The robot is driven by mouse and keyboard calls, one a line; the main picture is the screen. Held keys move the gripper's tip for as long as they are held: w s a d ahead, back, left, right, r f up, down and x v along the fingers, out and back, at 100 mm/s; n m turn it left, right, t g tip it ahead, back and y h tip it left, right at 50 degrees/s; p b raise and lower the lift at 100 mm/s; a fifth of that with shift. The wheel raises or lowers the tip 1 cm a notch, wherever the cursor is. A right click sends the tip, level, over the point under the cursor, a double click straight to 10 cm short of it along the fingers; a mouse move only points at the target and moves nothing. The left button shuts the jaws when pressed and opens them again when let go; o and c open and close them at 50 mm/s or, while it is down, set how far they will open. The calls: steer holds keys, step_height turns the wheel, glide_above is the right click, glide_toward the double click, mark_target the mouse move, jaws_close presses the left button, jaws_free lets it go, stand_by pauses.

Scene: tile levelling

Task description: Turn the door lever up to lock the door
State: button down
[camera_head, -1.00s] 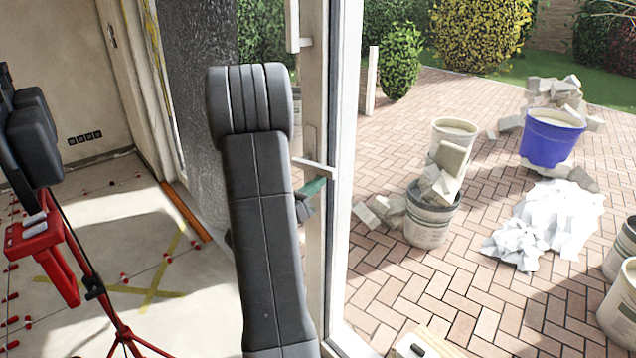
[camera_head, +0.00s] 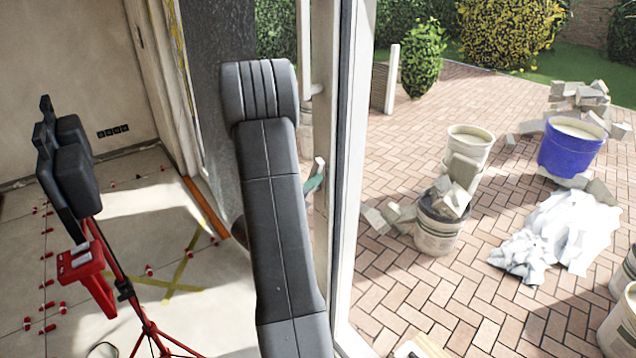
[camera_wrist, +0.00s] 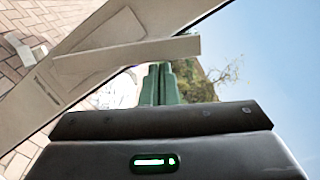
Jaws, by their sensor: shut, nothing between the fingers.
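The pale door lever (camera_head: 319,167) is on the inner side of the white door frame, right of my arm in the head view. It looks short and steeply tilted there, partly hidden by my arm. In the wrist view the lever (camera_wrist: 130,54) crosses above my fingertips, at a slant to its long backplate (camera_wrist: 100,40). My gripper (camera_wrist: 158,68) has green fingers pressed together, with nothing between them. Its tips are close to the lever's underside in that picture; I cannot tell whether they touch. The green fingers also show beside the lever in the head view (camera_head: 314,183).
A red tripod (camera_head: 125,290) with dark lamps stands at the left. Red tile clips and yellow tape mark the floor. Outside, a blue tub (camera_head: 570,150), buckets (camera_head: 438,225) and rubble stand on brick paving behind the glass.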

steer(key=w+a+r, duration=0.2)
steer(key=w, duration=0.1)
steer(key=shift+w+a, duration=0.15)
steer(key=shift+w, duration=0.05)
steer(key=shift+r, duration=0.15)
stand_by(0.7)
